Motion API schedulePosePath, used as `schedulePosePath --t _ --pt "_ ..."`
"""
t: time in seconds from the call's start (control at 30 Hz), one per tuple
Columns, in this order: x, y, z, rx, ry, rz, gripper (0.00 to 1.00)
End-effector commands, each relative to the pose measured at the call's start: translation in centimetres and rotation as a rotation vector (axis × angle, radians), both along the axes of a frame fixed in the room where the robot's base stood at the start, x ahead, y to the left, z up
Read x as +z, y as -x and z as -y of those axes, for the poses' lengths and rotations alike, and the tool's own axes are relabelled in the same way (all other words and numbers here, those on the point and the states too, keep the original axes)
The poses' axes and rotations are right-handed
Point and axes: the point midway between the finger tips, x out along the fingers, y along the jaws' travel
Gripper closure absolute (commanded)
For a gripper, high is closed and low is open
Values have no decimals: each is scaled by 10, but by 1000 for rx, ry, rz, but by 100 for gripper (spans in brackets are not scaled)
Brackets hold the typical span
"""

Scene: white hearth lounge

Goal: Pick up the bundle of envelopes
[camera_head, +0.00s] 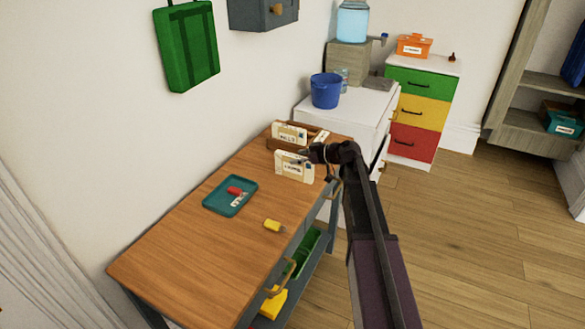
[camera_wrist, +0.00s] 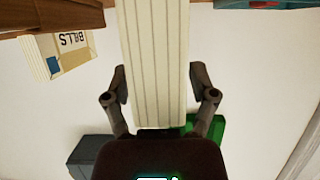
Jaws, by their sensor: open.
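A cream bundle of envelopes (camera_head: 293,168) with a label on its face stands upright near the right end of the wooden table. In the wrist view the bundle (camera_wrist: 155,40) shows as a striped stack of edges between the two fingers. My gripper (camera_wrist: 158,75) is open around it, with a gap visible on each side. In the head view my gripper (camera_head: 316,155) is at the bundle's right side; its fingers are hard to make out there. A second cream bundle marked BILLS (camera_head: 289,133) stands behind, also seen at upper left in the wrist view (camera_wrist: 66,50).
A brown wooden holder (camera_head: 270,145) is at the table's far end by the BILLS bundle. A teal tray (camera_head: 215,203) with a red item and a yellow item (camera_head: 274,225) lie on the table (camera_head: 180,250). A white cabinet with a blue bucket (camera_head: 325,92) stands beyond.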

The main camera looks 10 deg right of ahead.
Motion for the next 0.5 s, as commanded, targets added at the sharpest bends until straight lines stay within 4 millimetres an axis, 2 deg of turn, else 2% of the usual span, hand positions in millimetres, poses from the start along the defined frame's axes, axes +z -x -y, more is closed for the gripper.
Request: schedulePosePath --t 0.13,0.17,0.4,0.5 --pt "0 0 0 0 0 0 26" --pt "0 0 0 0 0 0 29" --pt "0 0 0 0 0 0 100" --pt "0 0 0 0 0 0 100"
